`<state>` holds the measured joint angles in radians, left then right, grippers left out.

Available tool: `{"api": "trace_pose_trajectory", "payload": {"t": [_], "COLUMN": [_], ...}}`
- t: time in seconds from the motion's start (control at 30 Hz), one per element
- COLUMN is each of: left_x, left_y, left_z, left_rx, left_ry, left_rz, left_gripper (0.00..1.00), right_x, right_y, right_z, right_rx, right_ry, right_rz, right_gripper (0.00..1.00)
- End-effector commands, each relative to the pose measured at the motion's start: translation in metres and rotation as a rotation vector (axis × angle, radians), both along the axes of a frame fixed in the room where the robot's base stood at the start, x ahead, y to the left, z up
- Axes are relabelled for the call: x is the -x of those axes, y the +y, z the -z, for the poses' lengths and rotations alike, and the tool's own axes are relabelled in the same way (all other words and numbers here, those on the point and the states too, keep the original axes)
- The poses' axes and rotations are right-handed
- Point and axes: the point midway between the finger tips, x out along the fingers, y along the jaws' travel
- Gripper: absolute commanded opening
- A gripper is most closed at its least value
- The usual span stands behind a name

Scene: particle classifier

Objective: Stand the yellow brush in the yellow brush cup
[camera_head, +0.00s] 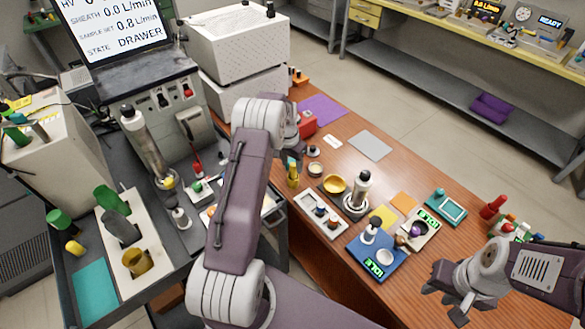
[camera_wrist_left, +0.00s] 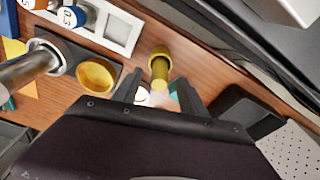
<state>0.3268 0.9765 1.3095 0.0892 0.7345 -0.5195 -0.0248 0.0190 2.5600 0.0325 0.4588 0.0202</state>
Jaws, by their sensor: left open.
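The yellow brush (camera_head: 293,175) appears as a slim upright yellow piece near the left edge of the wooden table. In the left wrist view, the yellow brush (camera_wrist_left: 159,62) shows as a yellow shaft with a wider rounded end, just beyond my left fingertips. My left gripper (camera_wrist_left: 161,86) is open, with a finger on each side of its line; I cannot tell if they touch it. The yellow brush cup (camera_head: 135,263) is in the pale rack at the lower left, beside a grey and a green piece. My right gripper (camera_head: 446,293) is open and empty at the right.
A yellow bowl (camera_head: 334,184), a metal cylinder (camera_head: 358,195) and a white tray (camera_head: 312,222) stand near the brush. A blue scale (camera_head: 385,258) is further front. The grey cart (camera_head: 75,300) carrying the rack is left of the table, with my left arm across between them.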

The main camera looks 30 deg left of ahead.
Motion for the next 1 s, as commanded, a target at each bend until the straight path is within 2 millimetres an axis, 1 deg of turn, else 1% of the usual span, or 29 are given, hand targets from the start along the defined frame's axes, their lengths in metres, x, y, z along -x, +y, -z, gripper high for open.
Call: {"api": "trace_pose_trajectory", "payload": {"t": [0.03,0.1,0.2,0.3,0.43,1.0], "left_x": [0.001,0.003,0.006,0.007,0.009,0.009], "left_y": [0.001,0.001,0.001,0.001,0.001,0.001], "left_z": [-0.012,-0.028,-0.046,-0.058,-0.063,-0.063], "left_rx": [-0.001,-0.001,-0.002,-0.001,0.000,0.000], "left_ry": [-0.005,-0.004,-0.003,-0.002,0.001,0.000], "left_rz": [0.000,0.000,0.000,0.000,0.000,0.000], "left_gripper": [0.50,0.50,0.50,0.50,0.50,0.50], "right_x": [0.000,0.000,0.000,0.000,0.000,0.000], "right_y": [0.000,0.000,0.000,0.000,0.000,0.000], "right_z": [0.002,0.004,0.005,0.005,0.005,0.005], "right_rx": [0.000,0.000,0.000,0.000,0.000,0.000], "right_ry": [0.000,0.000,0.000,0.000,0.000,0.000], "right_rz": [0.000,0.000,0.000,0.000,0.000,0.000], "right_gripper": [0.34,0.34,0.34,0.34,0.34,0.34]}}
